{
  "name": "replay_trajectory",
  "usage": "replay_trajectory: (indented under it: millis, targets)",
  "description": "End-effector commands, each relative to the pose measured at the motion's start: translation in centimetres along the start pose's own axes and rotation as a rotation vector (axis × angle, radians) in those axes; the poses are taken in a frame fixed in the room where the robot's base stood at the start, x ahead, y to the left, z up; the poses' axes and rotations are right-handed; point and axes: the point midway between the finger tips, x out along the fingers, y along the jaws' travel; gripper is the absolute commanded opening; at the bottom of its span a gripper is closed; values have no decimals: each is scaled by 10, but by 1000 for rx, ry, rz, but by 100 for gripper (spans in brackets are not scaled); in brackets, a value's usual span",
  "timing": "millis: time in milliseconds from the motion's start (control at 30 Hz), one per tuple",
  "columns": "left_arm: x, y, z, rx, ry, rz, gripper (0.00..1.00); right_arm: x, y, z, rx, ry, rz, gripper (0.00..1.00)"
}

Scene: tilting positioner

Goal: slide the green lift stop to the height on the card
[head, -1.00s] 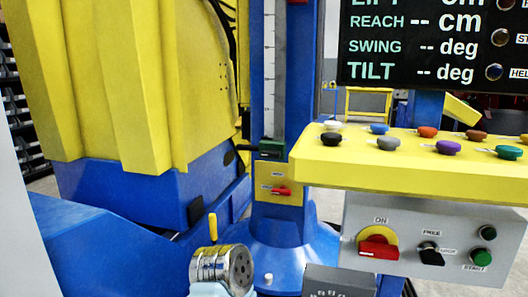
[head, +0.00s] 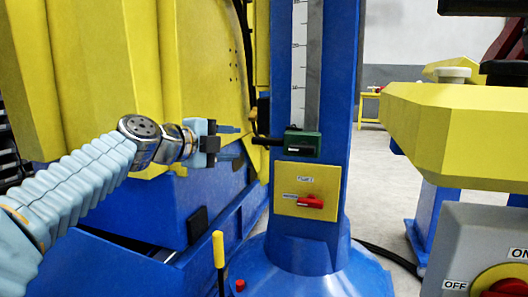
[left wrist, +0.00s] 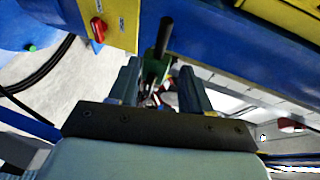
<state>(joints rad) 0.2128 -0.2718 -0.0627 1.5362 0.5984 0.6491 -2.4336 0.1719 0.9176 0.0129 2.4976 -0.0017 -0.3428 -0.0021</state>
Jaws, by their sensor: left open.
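The green lift stop (head: 302,143) sits low on the blue column (head: 335,70), at the bottom part of the white scale (head: 299,50). Its black handle (head: 266,141) sticks out to the left. My left gripper (head: 238,143) is open and empty, just left of the handle and pointing at it. In the left wrist view the handle (left wrist: 164,38) and part of the green stop (left wrist: 153,65) show beyond and between the two fingers (left wrist: 160,85). I cannot tell whether they touch. The card is not in view, and the scale's figures are too small to read. My right gripper is not in view.
A yellow plate with a red switch (head: 310,202) is below the stop. A yellow console (head: 455,130) fills the right side, and the big yellow machine body (head: 110,80) is behind my left arm.

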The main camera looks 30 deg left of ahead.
Motion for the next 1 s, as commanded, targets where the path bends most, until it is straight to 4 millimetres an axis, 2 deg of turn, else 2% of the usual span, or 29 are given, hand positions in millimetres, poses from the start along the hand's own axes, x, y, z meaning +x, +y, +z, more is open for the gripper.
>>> replay_trajectory:
  millis: [67,167,500,633,800,1000]
  targets:
    - [0,-4,-1,20,2,-9,48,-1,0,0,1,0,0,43]
    - [13,-5,0,20,2,-7,48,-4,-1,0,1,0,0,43]
    - [90,-7,-1,19,2,-4,48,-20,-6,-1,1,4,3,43]
    - [113,-6,-1,17,2,-6,48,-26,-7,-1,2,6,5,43]
    - [130,-6,-1,19,1,-7,48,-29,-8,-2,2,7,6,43]
    - [134,-5,-1,19,0,-8,48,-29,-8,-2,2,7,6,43]
